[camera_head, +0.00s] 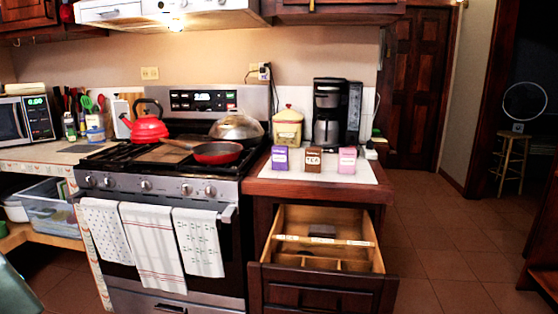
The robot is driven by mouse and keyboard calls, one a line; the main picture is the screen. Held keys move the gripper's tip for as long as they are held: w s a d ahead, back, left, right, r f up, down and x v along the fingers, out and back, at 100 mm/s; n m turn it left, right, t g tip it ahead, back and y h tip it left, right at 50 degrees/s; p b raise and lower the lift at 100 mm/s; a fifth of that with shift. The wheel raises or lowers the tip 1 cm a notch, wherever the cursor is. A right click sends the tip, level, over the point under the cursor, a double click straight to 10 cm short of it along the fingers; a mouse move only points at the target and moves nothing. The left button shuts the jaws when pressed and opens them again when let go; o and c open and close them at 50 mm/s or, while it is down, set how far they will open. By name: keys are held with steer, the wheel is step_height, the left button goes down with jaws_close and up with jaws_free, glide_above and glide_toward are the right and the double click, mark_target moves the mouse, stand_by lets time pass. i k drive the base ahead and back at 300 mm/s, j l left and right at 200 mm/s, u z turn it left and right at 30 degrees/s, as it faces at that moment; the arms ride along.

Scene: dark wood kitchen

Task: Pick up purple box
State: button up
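A small purple box (280,158) stands upright on the white top of the counter (262,187) right of the stove, near its front left corner. A brown box (313,160) labelled TEA stands just right of it, and a pink box (347,160) stands further right in the same row. The purple box is apart from the brown box by a small gap. My gripper is not in view.
Below the boxes an open drawer (322,270) juts out, with a dark item inside. A yellow canister (287,127) and a coffee maker (330,112) stand behind the boxes. A red pan (217,153) sits on the stove to the left. Tiled floor (440,245) is clear at right.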

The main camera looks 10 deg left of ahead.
mark_target(280, 153)
steer(key=i+l+z, duration=0.75)
steer(key=z, duration=0.2)
steer(key=i+l+z, duration=0.25)
steer(key=i+z, duration=0.2)
steer(key=i+u, duration=0.25)
steer(key=u, duration=0.15)
steer(key=i+l+u, duration=0.2)
steer(key=u, duration=0.2)
steer(key=i+l+u, duration=0.25)
steer(key=u, duration=0.2)
steer(key=i+l+u, duration=0.2)
steer(key=l+u, duration=0.2)
steer(key=i+l+u, duration=0.15)
steer(key=l+u, duration=0.25)
steer(key=i+j, duration=0.1)
steer(key=j, duration=0.35)
steer(key=i+j, duration=0.1)
steer(key=j, duration=0.3)
steer(key=i+j, duration=0.1)
steer(key=j, duration=0.35)
